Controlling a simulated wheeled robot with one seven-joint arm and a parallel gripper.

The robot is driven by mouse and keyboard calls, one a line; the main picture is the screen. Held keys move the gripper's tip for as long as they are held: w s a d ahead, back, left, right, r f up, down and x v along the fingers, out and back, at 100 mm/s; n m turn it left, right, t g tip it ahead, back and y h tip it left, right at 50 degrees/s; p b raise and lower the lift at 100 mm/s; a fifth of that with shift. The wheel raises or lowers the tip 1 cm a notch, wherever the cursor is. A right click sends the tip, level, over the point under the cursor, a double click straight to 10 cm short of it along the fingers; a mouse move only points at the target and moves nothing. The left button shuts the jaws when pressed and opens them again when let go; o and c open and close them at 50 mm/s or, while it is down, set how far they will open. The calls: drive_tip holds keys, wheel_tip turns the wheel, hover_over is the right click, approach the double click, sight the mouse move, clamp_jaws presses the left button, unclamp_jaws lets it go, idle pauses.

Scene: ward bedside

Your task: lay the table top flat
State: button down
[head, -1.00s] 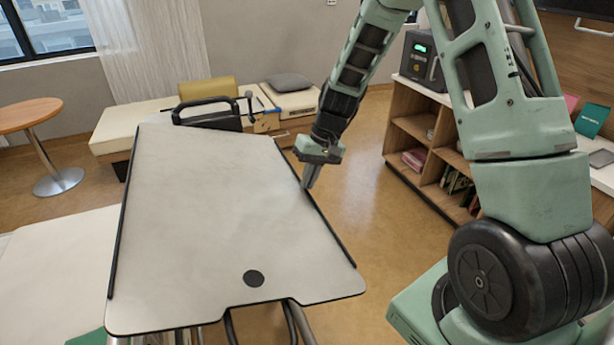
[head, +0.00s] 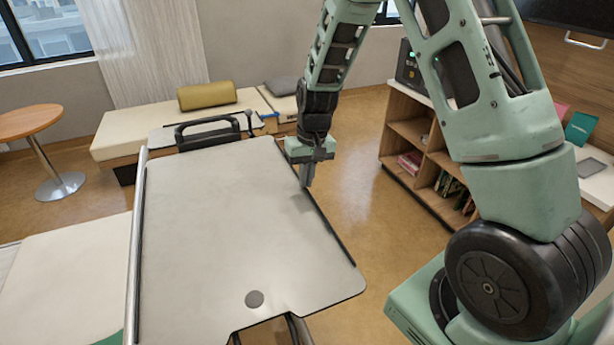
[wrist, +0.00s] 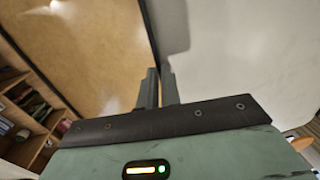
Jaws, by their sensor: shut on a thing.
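A silver bar (head: 137,245) runs along the left edge.
A bed or pale mattress (head: 65,275) lies to the left. A bench (head: 125,130) with an olive bolster (head: 207,95) stands behind. A wooden shelf unit (head: 405,135) stands at right. Floor (head: 350,175) is clear between the table and shelf.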

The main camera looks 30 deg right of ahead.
drive_tip(key=shift+w+a+r, duration=0.2)
drive_tip(key=shift+w, duration=0.05)
drive_tip(key=c, duration=1.6)
unclamp_jaws()
wheel_tip(320, 180, up, 17)
drive_tip(key=d+b, duration=0.2)
drive_tip(key=shift+s, duration=0.3)
drive_tip(key=shift+r, duration=0.1)
drive_tip(key=s+a+f+n, duration=0.1)
drive_tip(key=s+a+n, duration=0.2)
drive_tip(key=s+a, duration=0.45)
drive_tip(key=s+a+f+n, duration=0.2)
drive_tip(key=s+a, duration=0.2)
drive_tip(key=a, duration=0.6)
drive_tip(key=s+a+f+n, duration=0.1)
drive_tip(key=s+a+n, duration=0.1)
drive_tip(key=s, duration=0.6)
drive_tip(key=s+a+f+n, duration=0.2)
drive_tip(key=s+a+n, duration=0.1)
drive_tip(key=s, duration=0.4)
drive_tip(key=shift+s+a+f+h, duration=0.2)
drive_tip(key=shift+s+f+h, duration=0.1)
drive_tip(key=shift+s+h, duration=0.1)
